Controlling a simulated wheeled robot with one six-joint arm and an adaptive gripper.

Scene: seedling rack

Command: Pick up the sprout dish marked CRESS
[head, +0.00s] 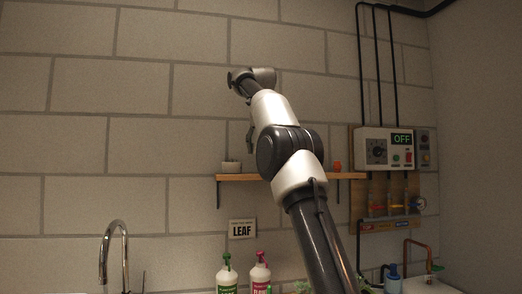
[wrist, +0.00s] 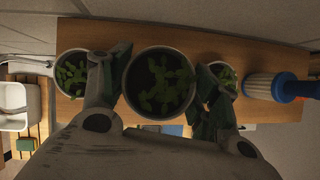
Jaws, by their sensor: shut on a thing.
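In the wrist view, my gripper (wrist: 160,78) is shut on a round, pale-rimmed sprout dish (wrist: 130,92) with dark soil and green seedlings. One finger is on each side of it. This dish looks larger than its neighbours and is seen from above. A second sprout dish (wrist: 60,86) is to its left, and a third (wrist: 235,90) is to its right, partly hidden by a finger. No label is readable on any dish, so I cannot tell which is CRESS. In the head view, my arm hides the held dish; a pale dish (head: 231,167) stands at the shelf's left end.
The dishes' wooden shelf (head: 243,178) is on the block wall. A blue-and-white cylinder (wrist: 268,87) is beside the right dish. A control box (head: 375,148) reading OFF is to the right. A tap (head: 115,235) and bottles (head: 260,274) are lower down.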

